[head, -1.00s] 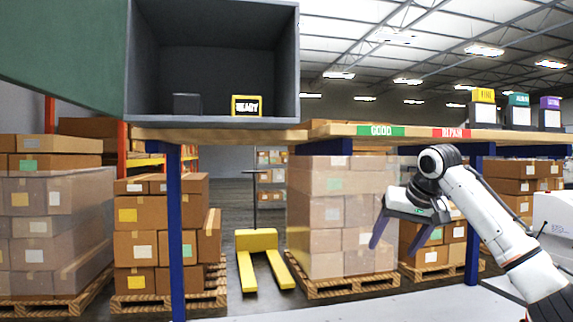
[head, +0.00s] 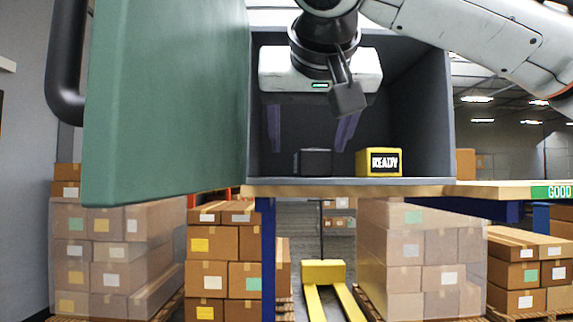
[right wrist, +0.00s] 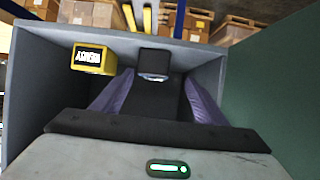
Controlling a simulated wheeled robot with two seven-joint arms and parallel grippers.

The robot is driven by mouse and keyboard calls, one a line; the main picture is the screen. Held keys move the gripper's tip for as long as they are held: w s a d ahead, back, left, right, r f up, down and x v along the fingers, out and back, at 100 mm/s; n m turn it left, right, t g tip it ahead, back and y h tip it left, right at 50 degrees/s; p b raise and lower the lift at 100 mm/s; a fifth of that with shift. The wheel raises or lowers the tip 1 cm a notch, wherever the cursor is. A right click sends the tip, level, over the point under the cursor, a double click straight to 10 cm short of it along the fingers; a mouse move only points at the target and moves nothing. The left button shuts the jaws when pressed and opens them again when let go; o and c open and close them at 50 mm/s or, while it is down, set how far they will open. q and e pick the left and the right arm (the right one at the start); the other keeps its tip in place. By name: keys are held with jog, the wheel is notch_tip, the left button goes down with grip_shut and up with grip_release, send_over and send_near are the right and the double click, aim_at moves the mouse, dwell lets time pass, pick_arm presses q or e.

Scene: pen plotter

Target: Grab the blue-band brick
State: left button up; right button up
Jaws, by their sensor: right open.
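A dark block (head: 314,162) stands on the floor of an open grey cabinet (head: 420,120). The gripper also shows in the right wrist view (right wrist: 153,88). My left gripper is not in view.
A yellow box marked READY (head: 379,162) stands close to the right of the dark block. The open green cabinet door (head: 165,110) with a black handle (head: 65,60) is at the left. The cabinet walls are close around the right gripper. A wooden shelf (head: 490,190) runs right.

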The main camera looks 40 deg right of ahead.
jog(key=shift+w+d+f, duration=0.15)
jog(key=shift+d+f, duration=0.05)
jog(key=shift+d, duration=0.25)
jog(key=shift+x, duration=1)
jog(key=p+x, duration=0.1)
jog(key=x, duration=0.1)
jog(key=p+x, duration=0.1)
jog(key=x, duration=0.1)
jog(key=shift+w+d, duration=0.1)
jog(key=shift+d, duration=0.45)
jog(key=shift+w+d+f, duration=0.2)
jog(key=shift+w, duration=0.15)
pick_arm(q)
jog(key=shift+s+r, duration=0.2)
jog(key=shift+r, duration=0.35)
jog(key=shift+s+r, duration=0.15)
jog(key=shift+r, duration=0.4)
pick_arm(e)
jog(key=shift+r, duration=0.1)
jog(key=c, duration=1.5)
